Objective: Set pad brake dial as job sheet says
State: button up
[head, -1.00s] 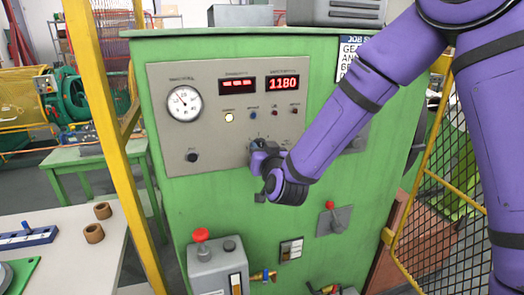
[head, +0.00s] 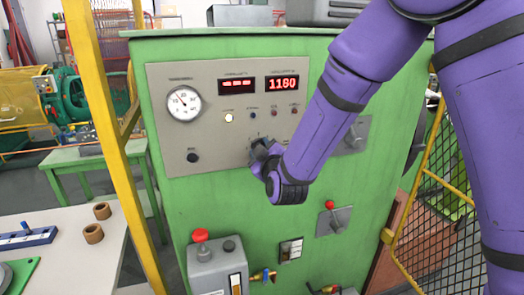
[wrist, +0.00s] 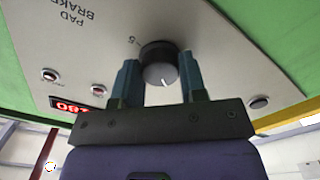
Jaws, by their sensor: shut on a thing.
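The pad brake dial (wrist: 161,66) is a black round knob with a grey face and a white pointer line, on the grey control panel (wrist: 235,70). The label "PAD BRAKE" shows upside down beside it in the wrist view, with a "5" mark near the knob. My gripper (wrist: 160,84) has one teal finger on each side of the knob and is shut on it. In the head view my gripper (head: 260,152) is at the panel's lower middle, and it mostly hides the dial. My arm covers the place of the job sheet, so its text cannot be read.
The green cabinet (head: 180,225) carries the panel, with a round gauge (head: 184,103) and a red display (head: 282,84). Below are a grey box with a red knob (head: 200,236) and a red-tipped lever (head: 330,205). A yellow post (head: 110,140) stands left, a mesh guard (head: 440,220) right.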

jog(key=shift+n, duration=4.7)
jog(key=o, duration=0.9)
jog(key=v, duration=1.1)
jog(key=shift+w, duration=0.1)
jog(key=shift+d, duration=0.1)
